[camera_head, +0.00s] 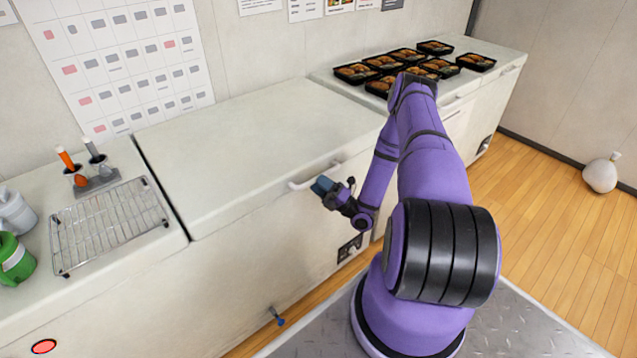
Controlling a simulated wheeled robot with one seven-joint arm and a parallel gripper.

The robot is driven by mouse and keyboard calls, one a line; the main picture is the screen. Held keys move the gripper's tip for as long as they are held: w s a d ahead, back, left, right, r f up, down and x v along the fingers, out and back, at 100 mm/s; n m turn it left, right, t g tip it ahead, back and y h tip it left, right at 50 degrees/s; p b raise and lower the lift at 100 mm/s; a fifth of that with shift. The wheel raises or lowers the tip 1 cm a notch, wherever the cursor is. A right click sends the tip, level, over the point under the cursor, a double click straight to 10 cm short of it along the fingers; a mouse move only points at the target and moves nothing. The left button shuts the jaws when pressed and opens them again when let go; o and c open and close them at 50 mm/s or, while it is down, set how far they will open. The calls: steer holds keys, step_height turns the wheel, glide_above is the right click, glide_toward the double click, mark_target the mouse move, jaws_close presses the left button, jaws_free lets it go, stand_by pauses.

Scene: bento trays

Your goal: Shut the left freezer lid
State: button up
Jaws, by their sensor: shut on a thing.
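The left freezer's wide white lid (245,135) lies flat or nearly flat on its white body (265,235), in the middle of the view. I cannot tell whether a thin gap stays under its front edge. A white bar handle (301,184) runs along the lid's front edge near its right end. The fingers hide part of the bar.
Several black bento trays (356,73) stand on the right freezer (326,79). The left counter holds a wire rack (108,222), a green container (15,258) and a holder with orange and grey-handled tools. A pale sack (601,174) sits on the open wooden floor at right.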

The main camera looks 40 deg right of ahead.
steer(key=v, duration=1)
steer(key=shift+r, duration=0.15)
